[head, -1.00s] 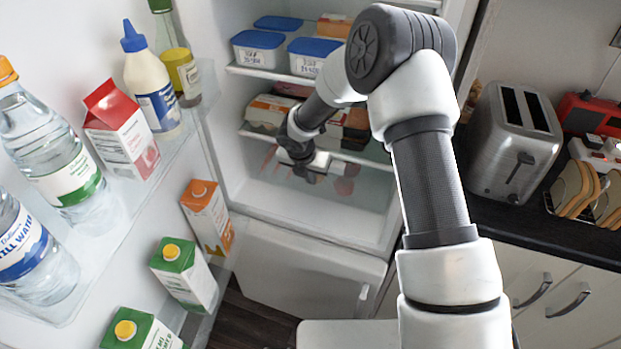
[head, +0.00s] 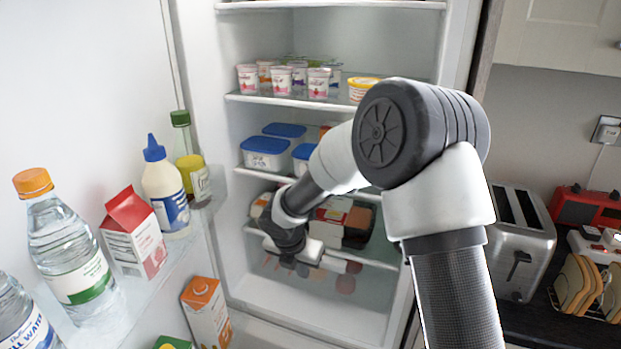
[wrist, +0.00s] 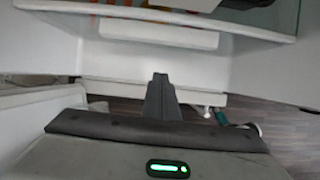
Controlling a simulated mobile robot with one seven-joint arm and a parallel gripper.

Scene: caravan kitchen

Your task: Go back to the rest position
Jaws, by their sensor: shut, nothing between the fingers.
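My gripper (head: 291,258) is in front of the open fridge, by the lower shelf that holds dark packages (head: 345,222). It points downward and is largely hidden by my own wrist in the head view. In the wrist view its two fingers (wrist: 160,82) are pressed together with nothing between them. My arm is bent, with the elbow raised in front of the fridge.
The open fridge door at left holds a water bottle (head: 68,255), a red carton (head: 134,235) and an orange carton (head: 205,312). Blue-lidded tubs (head: 266,153) and yogurt cups (head: 282,80) fill upper shelves. A toaster (head: 522,243) stands right. Wood floor (wrist: 285,130) shows below.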

